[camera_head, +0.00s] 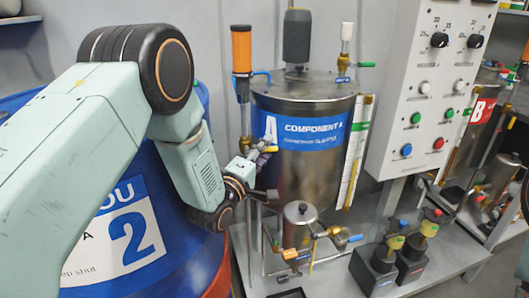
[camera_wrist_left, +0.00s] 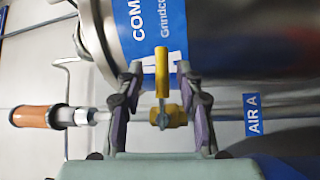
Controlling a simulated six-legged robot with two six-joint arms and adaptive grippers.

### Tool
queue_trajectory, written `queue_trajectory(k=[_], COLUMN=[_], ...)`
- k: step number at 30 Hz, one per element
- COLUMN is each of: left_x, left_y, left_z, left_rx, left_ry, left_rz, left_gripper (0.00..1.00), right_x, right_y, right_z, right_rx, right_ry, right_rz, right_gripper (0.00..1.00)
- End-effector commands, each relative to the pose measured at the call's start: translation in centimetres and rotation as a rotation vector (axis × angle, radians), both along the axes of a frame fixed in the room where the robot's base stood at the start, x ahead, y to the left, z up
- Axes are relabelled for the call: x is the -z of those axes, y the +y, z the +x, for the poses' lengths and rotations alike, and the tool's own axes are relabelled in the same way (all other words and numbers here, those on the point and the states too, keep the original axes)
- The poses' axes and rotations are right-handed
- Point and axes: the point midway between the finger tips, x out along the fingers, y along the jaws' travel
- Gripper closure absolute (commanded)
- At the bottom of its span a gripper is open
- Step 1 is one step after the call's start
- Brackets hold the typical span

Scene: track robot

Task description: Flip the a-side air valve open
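The a-side air valve has a yellow lever (camera_wrist_left: 162,76) on a brass body (camera_wrist_left: 168,117), set in a thin pipe. In the left wrist view the lever lies crosswise to this pipe. In the head view the yellow lever (camera_head: 271,149) shows in front of the tank's blue label. My left gripper (camera_wrist_left: 160,68) is open, with one finger on each side of the lever and gaps between. In the head view my left gripper (camera_head: 264,168) is at the valve, partly hiding it. A blue "AIR A" tag (camera_wrist_left: 253,113) is beside the valve. My right gripper is not in view.
The steel Component A tank (camera_head: 305,175) stands just behind the valve. An orange cylinder (camera_head: 241,50) rises above it. A blue drum (camera_head: 195,245) is at left, close to my left arm. A control panel (camera_head: 425,100) and small black-based units (camera_head: 375,270) stand at right.

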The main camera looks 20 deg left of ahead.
Motion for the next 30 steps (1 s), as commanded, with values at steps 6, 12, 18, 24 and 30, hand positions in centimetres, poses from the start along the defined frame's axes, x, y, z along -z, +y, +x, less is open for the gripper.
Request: queue_trajectory(k=[6,12,18,24,30], left_x=[-0.06,-0.06,-0.05,-0.05,-0.02], left_y=[-0.14,-0.12,-0.12,-0.12,-0.11], left_z=[0.6,0.57,0.56,0.55,0.52], left_rx=[0.0,0.0,0.0,0.0,0.0], left_ry=[0.001,0.001,0.001,0.001,0.002], left_rz=[-0.001,0.0,0.0,0.0,0.0], left_gripper=[0.63,0.68,0.85,1.0,1.0], right_x=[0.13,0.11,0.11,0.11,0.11], right_y=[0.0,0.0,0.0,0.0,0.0], right_z=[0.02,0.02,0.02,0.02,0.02], right_rx=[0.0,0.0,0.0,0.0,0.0], right_ry=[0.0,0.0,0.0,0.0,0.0], right_rz=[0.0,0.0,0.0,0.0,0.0], right_gripper=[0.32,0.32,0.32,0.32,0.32])
